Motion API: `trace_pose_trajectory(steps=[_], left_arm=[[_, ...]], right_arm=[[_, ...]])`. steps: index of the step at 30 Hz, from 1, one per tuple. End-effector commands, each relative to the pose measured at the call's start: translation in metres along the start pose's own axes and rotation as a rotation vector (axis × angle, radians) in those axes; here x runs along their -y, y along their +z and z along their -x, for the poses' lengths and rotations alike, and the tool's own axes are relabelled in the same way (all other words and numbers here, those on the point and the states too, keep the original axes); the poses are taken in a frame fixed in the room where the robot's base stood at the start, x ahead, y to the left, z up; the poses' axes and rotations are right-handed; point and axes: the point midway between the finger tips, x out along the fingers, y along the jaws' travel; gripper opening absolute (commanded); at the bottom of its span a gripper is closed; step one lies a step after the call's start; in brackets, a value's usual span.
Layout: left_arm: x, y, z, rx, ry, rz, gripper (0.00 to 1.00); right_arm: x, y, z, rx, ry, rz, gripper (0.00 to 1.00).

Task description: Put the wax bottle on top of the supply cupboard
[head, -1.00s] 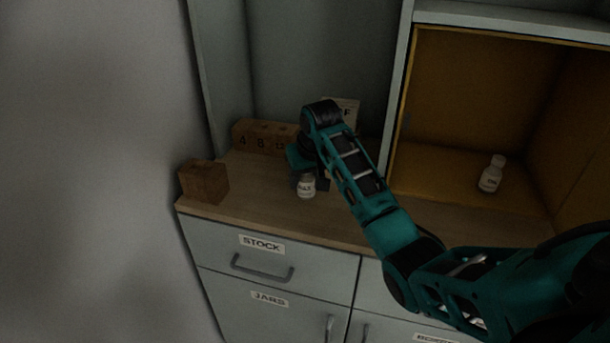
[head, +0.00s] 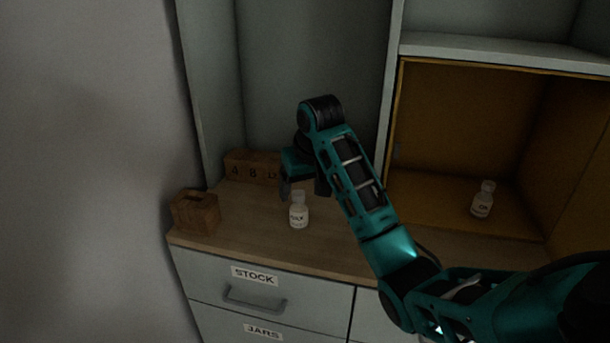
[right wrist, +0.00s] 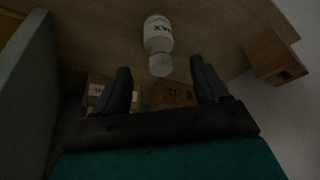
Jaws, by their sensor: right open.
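The wax bottle (head: 298,212), small and white with a dark-lettered label, stands upright on a wooden worktop (head: 258,238) above grey drawers. It also shows in the right wrist view (right wrist: 158,38), where the label reads WAX. My right gripper (head: 304,190) is open just above the bottle. In the right wrist view its fingers (right wrist: 162,82) are apart with nothing held between them, and the bottle lies beyond the tips. Nothing in view is labelled as the supply cupboard. My left gripper is not in view.
A second white bottle (head: 483,199) stands inside a yellow-lined compartment (head: 440,205) at right. A wooden block with a slot (head: 195,213) sits at the worktop's left corner. A lettered wooden box (head: 250,167) stands behind. Drawers labelled STOCK (head: 254,275) and JARS are below.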

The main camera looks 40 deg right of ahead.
Motion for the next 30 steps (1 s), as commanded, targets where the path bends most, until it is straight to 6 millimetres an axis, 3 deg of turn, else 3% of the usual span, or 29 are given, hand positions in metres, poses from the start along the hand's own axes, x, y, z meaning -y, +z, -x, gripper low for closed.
trace_pose_trajectory(steps=[3,9,30], left_arm=[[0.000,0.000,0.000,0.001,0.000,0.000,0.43],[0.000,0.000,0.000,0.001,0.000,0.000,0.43],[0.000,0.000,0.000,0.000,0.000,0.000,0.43]], right_arm=[[-0.001,-0.001,0.026,-0.005,0.002,0.000,0.73],[-0.001,-0.001,0.040,-0.003,0.002,0.000,0.73],[0.000,0.000,0.044,0.001,0.000,-0.001,0.73]])
